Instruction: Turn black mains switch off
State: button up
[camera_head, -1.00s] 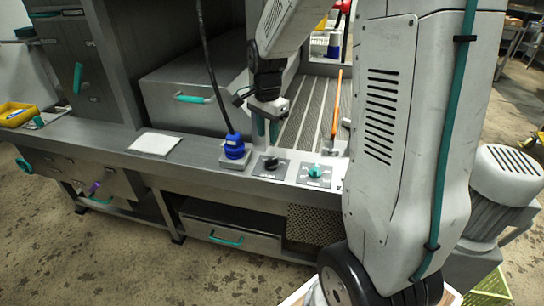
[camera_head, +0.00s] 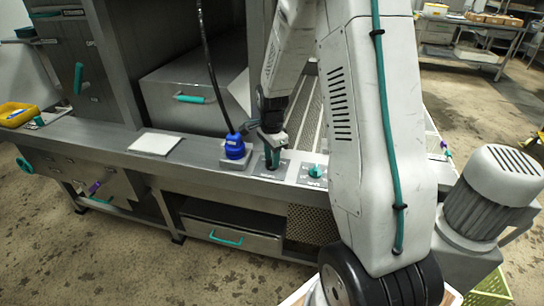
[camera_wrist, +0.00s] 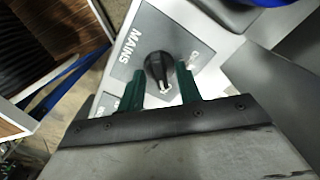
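The black mains switch (camera_wrist: 158,66) is a round knob on a grey plate marked MAINS (camera_wrist: 130,45) in the wrist view. The white-marked end of its grip points down toward the gripper's body. A pale mark, perhaps a 0, is at the knob's right. My gripper (camera_wrist: 160,68) is open, with one teal finger on each side of the knob; I cannot tell if they touch it. In the head view my gripper (camera_head: 272,158) points down at the switch plate (camera_head: 260,168) and hides most of the knob.
A blue plug (camera_head: 234,147) with a black cable stands just left of the switch plate. A teal knob (camera_head: 315,171) on another plate is to the right. A white sheet (camera_head: 154,143) lies on the counter farther left. A steel box with a teal handle (camera_head: 190,98) is behind.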

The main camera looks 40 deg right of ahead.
grip_shut()
jog(key=shift+n, duration=0.3)
jog(key=n, duration=0.3)
jog(key=shift+n, duration=0.3)
jog(key=n, duration=0.4)
jog(key=shift+n, duration=0.3)
jog(key=n, duration=0.4)
jog(key=shift+w+r+n, duration=0.1)
jog(key=shift+n, duration=2.4)
